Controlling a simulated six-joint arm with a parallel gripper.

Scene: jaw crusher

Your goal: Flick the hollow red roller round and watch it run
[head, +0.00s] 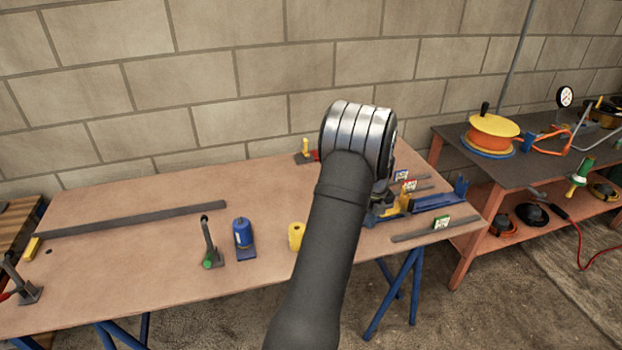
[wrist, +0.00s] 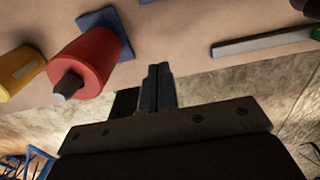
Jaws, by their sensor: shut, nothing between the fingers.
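The red roller (wrist: 88,60) shows at the upper left of the wrist view, with a dark grey stub (wrist: 68,86) at its near end and a blue base plate (wrist: 108,30) behind it. I cannot tell from here whether it is hollow. My gripper (wrist: 158,70) is shut and empty. In the wrist view its fingertips lie to the right of the red roller, apart from it. In the head view my own arm hides the gripper, and I cannot make out the roller there.
A yellow roller (head: 296,236) and a blue roller (head: 242,233) stand on the wooden table (head: 130,270). A lever with a green knob (head: 208,264) and a long dark bar (head: 130,220) lie to the left. Blue-yellow gear (head: 430,201) crowds the right end.

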